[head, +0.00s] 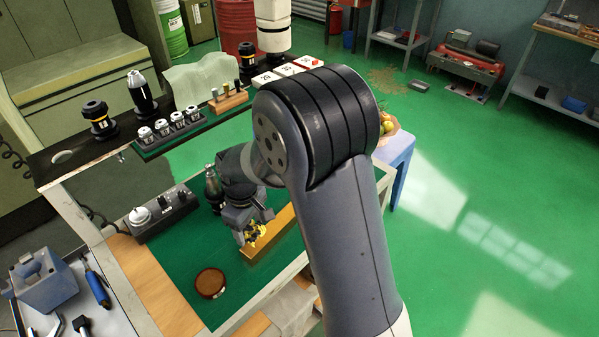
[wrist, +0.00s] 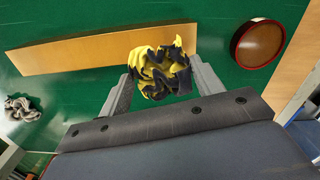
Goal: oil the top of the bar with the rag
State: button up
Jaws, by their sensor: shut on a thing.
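My gripper (head: 250,226) is low over the green mat, shut on a crumpled yellow-and-black rag (wrist: 160,72). The rag also shows below the fingers in the head view (head: 257,236). The long golden-tan bar (head: 276,232) lies on the mat beside the gripper. In the wrist view the bar (wrist: 75,48) runs across the upper left, and the rag overlaps its right part. I cannot tell whether the rag touches the bar. A round dish with a brown inside (head: 211,282) sits apart from the bar; it shows at upper right in the wrist view (wrist: 258,43).
A grey crumpled thing (wrist: 20,108) lies on the mat at left in the wrist view. A control box with knobs (head: 166,211) stands at the mat's left edge. A rack of several small holders (head: 170,131) is on the back shelf. The mat around the dish is clear.

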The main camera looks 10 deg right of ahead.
aim_at(250, 227)
jog(key=shift+s+d+r, duration=0.15)
jog(key=shift+s+r, duration=0.05)
jog(key=shift+r, duration=0.7)
jog(key=shift+w+r+p, duration=0.1)
jog(key=shift+r+p, duration=0.55)
jog(key=shift+p, duration=0.1)
jog(key=shift+r+p, duration=1.15)
jog(key=shift+r, duration=0.6)
